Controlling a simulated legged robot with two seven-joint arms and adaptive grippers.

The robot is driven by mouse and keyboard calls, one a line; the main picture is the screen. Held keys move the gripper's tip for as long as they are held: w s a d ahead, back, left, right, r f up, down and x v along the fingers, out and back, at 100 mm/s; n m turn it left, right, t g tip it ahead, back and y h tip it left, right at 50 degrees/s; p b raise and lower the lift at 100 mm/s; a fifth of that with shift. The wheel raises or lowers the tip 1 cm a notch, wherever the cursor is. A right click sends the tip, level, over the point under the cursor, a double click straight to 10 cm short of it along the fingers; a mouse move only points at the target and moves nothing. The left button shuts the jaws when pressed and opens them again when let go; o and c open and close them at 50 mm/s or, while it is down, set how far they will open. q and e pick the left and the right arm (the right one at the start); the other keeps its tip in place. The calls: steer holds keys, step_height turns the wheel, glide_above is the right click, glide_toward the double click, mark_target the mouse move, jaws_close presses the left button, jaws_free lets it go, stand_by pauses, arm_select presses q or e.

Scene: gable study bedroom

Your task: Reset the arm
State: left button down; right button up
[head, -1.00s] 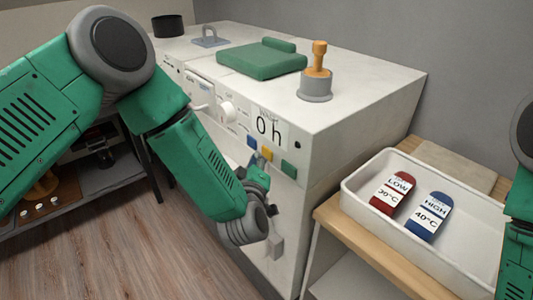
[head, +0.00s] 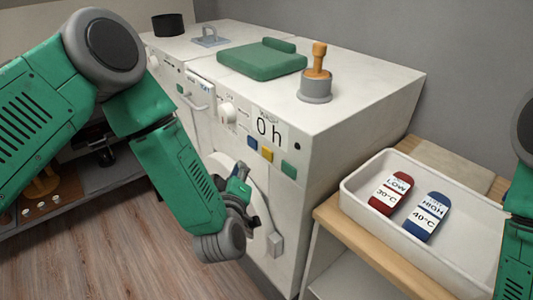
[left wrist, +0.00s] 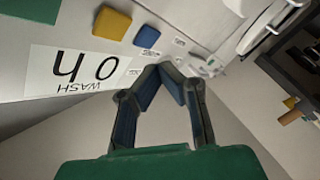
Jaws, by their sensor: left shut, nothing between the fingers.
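My left arm is green and comes in from the left in the head view. Its gripper (head: 244,197) hangs in front of the white washing machine (head: 350,120), below the blue button (head: 252,142) and yellow button (head: 267,154). In the left wrist view the left gripper (left wrist: 160,68) has its fingertips together with nothing between them. That view also shows the yellow button (left wrist: 112,23), the blue button (left wrist: 147,37) and the "0 h" label (left wrist: 80,68). Part of my right arm shows at the right edge of the head view; its gripper is out of view.
A white tray (head: 465,258) holds a red LOW tag (head: 391,193) and a blue HIGH tag (head: 427,217) on a wooden stand at the right. A green folded cloth (head: 262,60) and an orange-handled stamp (head: 316,80) sit on the machine. Wooden floor is clear below.

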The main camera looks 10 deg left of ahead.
stand_by(0.7)
arm_select(q)
steer(key=s+a+f+m+g+h+b, duration=0.1)
steer(key=s+f+m+g+h+b, duration=0.2)
steer(key=s+f, duration=0.65)
steer(key=s+a+f+m+g+h+b, duration=0.1)
steer(key=s+a+f+m+g+b, duration=0.15)
steer(key=s+f+m+g, duration=0.7)
steer(key=s+a+f+g+b, duration=0.1)
steer(key=s+a+f, duration=0.1)
steer(key=s, duration=0.3)
steer(key=s+a+f+g+y+b, duration=0.1)
steer(key=s+a+f, duration=0.1)
steer(key=s+f, duration=0.3)
steer(key=s+a+f+g+b, duration=0.2)
steer(key=s+f, duration=0.1)
steer(key=s, duration=0.2)
steer(key=shift+s+a+f+y, duration=0.15)
steer(key=shift+s+a+y, duration=0.15)
steer(key=shift+s+a, duration=0.1)
steer(key=shift+w+n, duration=0.15)
steer(key=shift+n, duration=0.1)
